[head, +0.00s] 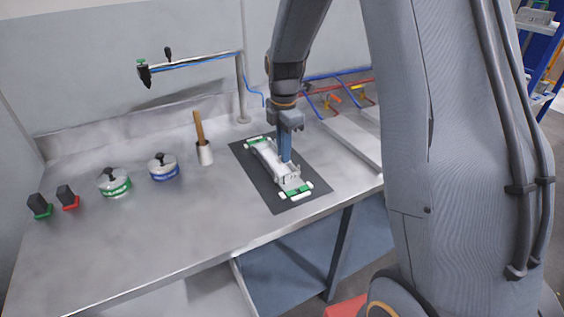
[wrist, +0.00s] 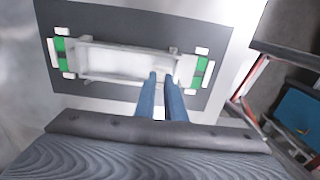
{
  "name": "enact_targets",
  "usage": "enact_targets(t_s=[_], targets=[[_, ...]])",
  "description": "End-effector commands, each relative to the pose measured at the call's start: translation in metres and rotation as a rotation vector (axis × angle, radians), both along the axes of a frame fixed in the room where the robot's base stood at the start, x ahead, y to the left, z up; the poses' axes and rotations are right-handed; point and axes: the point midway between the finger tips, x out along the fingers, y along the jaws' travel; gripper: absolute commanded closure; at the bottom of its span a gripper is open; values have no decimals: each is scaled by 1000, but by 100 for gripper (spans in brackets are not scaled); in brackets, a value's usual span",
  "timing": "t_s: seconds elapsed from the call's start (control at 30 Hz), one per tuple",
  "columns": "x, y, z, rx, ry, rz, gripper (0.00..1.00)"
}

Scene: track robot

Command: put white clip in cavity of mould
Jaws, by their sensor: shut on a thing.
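The mould (head: 267,156) is a long white, open-topped frame with green and white pieces at its ends. It lies on a dark mat, and its pale cavity also shows in the wrist view (wrist: 115,63). My gripper (head: 286,160) points down with its blue fingers over the mould. In the wrist view my gripper (wrist: 162,76) has its fingertips close together over the mould's right part, shut on a small white piece, apparently the white clip. The clip is hard to tell from the white mould behind it, and I cannot tell whether it touches the cavity.
The dark mat (head: 247,160) lies on a grey metal bench (head: 150,225). To the left stand a cup with a wooden handle (head: 204,153), a blue-banded pot (head: 162,167) and a green-banded pot (head: 114,183). A post with a horizontal arm (head: 241,90) rises behind. The front bench is clear.

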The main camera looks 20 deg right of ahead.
Motion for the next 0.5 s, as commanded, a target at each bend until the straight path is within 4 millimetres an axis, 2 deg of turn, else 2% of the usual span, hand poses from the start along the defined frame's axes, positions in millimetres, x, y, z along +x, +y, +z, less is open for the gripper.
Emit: enact_targets(t_s=[0.17, 0.4, 0.5], targets=[[0, 0, -12, 0, 1, -1, 100], [-1, 0, -43, 0, 2, -1, 100], [0, 0, -48, 0, 0, -1, 100]])
